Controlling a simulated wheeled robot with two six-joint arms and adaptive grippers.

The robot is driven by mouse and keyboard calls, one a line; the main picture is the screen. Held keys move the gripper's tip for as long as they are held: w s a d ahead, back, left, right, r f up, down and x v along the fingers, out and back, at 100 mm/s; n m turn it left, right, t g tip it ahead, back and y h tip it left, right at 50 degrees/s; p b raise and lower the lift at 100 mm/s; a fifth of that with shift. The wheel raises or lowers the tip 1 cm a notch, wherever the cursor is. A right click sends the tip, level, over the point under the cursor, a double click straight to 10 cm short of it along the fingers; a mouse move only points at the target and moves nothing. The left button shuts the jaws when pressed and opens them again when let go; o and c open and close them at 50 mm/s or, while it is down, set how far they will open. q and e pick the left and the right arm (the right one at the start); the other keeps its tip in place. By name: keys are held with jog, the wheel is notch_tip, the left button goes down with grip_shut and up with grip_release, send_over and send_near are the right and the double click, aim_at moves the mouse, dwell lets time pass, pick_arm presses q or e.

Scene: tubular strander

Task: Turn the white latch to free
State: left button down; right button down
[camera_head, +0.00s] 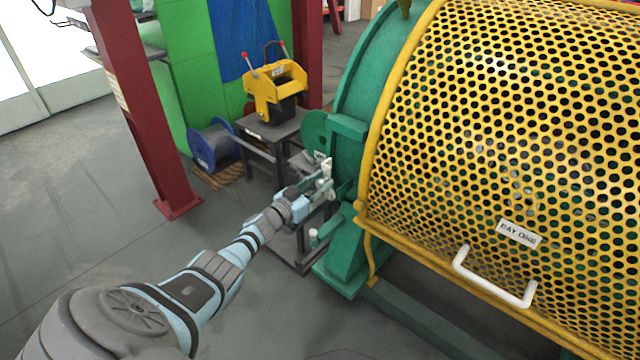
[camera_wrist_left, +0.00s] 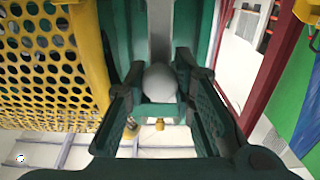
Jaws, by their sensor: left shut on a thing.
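The white latch (camera_head: 327,168) stands upright on the green end housing of the machine, just left of the yellow perforated guard. My left gripper (camera_head: 316,195) reaches it from the lower left and is shut on it. In the left wrist view the latch's round pale knob (camera_wrist_left: 159,82) sits between the two dark green fingers of my left gripper (camera_wrist_left: 158,104). The gripper partly hides the lower part of the latch in the head view. My right gripper is in neither view.
The yellow guard (camera_head: 500,130) with a white handle (camera_head: 494,279) fills the right. A second pale knob (camera_head: 313,237) sits below the gripper. A grey stand (camera_head: 274,130) bears a yellow device (camera_head: 274,88). A red post (camera_head: 142,110) stands left; floor there is clear.

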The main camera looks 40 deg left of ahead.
pick_arm(q)
jog(key=c, duration=1.4)
grip_release()
jog(key=shift+o, duration=0.2)
jog(key=s, duration=1.2)
jog(key=shift+a, duration=0.4)
